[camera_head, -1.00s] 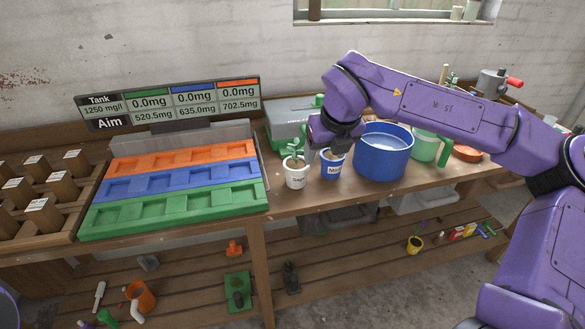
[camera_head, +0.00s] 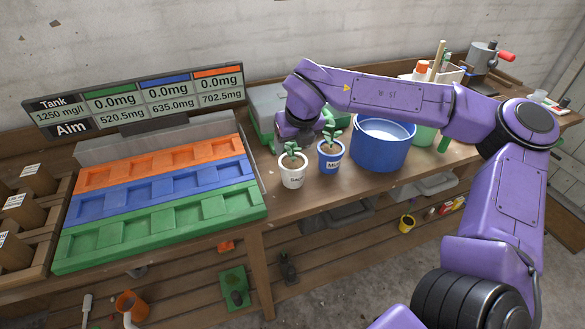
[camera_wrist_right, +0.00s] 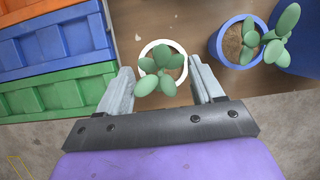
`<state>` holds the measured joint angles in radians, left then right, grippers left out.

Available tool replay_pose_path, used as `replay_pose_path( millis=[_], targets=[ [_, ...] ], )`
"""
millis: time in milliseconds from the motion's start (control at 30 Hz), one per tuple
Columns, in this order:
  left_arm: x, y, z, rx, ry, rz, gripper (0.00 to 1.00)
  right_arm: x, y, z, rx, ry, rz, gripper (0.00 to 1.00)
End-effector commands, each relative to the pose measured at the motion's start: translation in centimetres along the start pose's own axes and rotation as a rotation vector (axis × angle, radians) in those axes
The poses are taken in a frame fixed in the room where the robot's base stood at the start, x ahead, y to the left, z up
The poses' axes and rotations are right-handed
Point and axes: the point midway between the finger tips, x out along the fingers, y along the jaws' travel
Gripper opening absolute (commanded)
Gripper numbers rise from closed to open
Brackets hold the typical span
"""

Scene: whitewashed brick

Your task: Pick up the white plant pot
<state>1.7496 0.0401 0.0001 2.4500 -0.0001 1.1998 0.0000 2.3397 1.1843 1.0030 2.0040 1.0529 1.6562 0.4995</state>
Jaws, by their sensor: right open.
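The white plant pot (camera_head: 292,178) with a small green seedling stands upright on the bench, just right of the coloured trays. In the right wrist view the white pot (camera_wrist_right: 147,49) shows from above, its rim partly covered by leaves. My right gripper (camera_wrist_right: 162,66) is open and empty, one finger to each side of the pot in that view; I cannot tell how high above it. In the head view my right gripper (camera_head: 298,130) is close behind and above the pot, its fingertips hard to make out. My left gripper is not in view.
A blue plant pot (camera_head: 330,163) with a seedling stands close to the right of the white one, also seen in the wrist view (camera_wrist_right: 217,46). A large blue bucket (camera_head: 378,150) is farther right. The green tray row (camera_head: 160,228) lies left. Bare bench shows in front.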

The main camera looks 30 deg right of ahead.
Motion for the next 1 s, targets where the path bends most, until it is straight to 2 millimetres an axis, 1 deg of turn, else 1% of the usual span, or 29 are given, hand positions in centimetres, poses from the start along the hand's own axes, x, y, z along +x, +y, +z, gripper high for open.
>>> replay_pose_path(
  millis=[33,67,100,200,300,433,467,500,567,600,633,667,1000],
  targets=[
    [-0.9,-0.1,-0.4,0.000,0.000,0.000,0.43,0.6,-0.1,0.2,0.001,0.007,-0.002,0.67],
    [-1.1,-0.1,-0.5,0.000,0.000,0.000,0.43,1.2,-0.2,0.2,0.001,0.006,-0.002,0.67],
    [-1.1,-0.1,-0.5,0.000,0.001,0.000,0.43,2.0,-0.2,0.2,0.000,0.005,-0.002,0.67],
    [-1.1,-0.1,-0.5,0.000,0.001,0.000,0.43,3.2,-0.2,0.2,0.001,0.003,-0.001,0.67],
    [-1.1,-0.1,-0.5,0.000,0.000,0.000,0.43,3.6,-0.1,0.2,0.000,0.000,0.000,0.67],
    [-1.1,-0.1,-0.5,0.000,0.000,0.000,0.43,3.6,-0.1,0.2,0.000,0.000,0.000,0.67],
    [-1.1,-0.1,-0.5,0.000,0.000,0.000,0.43,3.6,-0.1,0.2,0.000,0.000,0.000,0.60],
    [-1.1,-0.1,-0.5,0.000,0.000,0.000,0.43,3.6,-0.1,0.2,0.000,0.000,0.000,0.47],
    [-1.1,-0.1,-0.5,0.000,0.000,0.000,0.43,3.6,-0.1,0.2,0.000,0.000,0.000,0.28],
    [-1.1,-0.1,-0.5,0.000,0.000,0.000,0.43,3.6,-0.1,0.2,0.000,0.000,0.000,0.14],
    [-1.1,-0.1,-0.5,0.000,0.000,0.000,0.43,3.6,-0.1,0.2,0.000,0.000,0.000,0.05],
    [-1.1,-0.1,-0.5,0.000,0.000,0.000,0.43,3.6,-0.1,0.2,0.000,0.000,0.000,0.00],
    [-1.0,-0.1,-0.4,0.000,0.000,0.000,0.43,3.2,-0.1,0.3,0.001,-0.002,0.000,0.00]
  ],
)
